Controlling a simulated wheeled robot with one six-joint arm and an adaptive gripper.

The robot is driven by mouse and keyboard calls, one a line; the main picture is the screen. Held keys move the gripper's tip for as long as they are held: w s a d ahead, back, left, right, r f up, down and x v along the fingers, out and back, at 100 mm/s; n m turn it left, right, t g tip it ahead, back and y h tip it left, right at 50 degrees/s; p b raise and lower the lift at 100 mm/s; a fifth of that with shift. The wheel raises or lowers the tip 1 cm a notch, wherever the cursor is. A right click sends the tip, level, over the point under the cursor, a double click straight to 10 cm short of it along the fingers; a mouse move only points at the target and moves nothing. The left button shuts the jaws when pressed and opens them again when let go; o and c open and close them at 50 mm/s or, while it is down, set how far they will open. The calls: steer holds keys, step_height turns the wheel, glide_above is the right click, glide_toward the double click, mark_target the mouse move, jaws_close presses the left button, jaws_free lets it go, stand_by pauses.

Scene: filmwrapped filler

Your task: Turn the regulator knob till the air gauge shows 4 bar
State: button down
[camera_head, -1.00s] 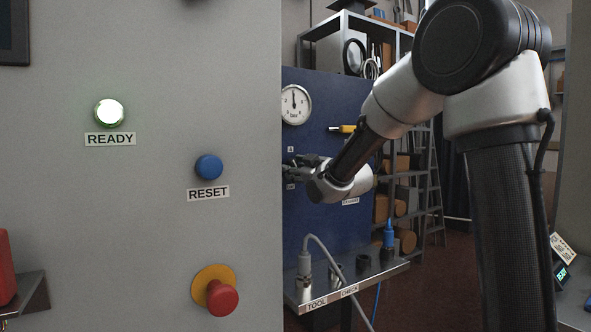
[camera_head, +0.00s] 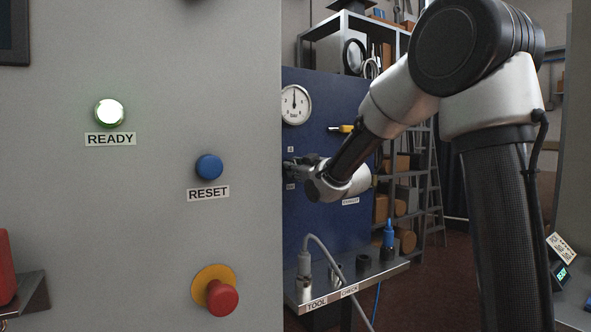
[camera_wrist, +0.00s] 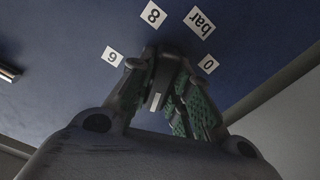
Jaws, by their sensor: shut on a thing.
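The air gauge (camera_head: 295,104) is a round white dial on the blue panel. Its needle points nearly straight up; its numbers are too small to read. My gripper (camera_head: 298,168) is at the blue panel below the gauge, partly hidden by the grey cabinet edge. In the wrist view my gripper (camera_wrist: 162,84) has its green-padded fingers closed around the dark regulator knob (camera_wrist: 160,70). The fingers cover most of the knob. Labels around it show upside down, among them 8 (camera_wrist: 153,15), bar (camera_wrist: 200,21) and 0 (camera_wrist: 208,64). Where the knob points is unclear.
The grey cabinet (camera_head: 150,250) fills the left, with a lit READY lamp (camera_head: 109,113), blue RESET button (camera_head: 209,167) and red stop button (camera_head: 222,298). A yellow-handled part (camera_head: 342,129) sticks out right of the gauge. A metal shelf (camera_head: 345,293) with connectors lies below my gripper.

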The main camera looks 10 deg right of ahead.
steer(key=c, duration=1.3)
jaws_free()
steer(key=v, duration=1.2)
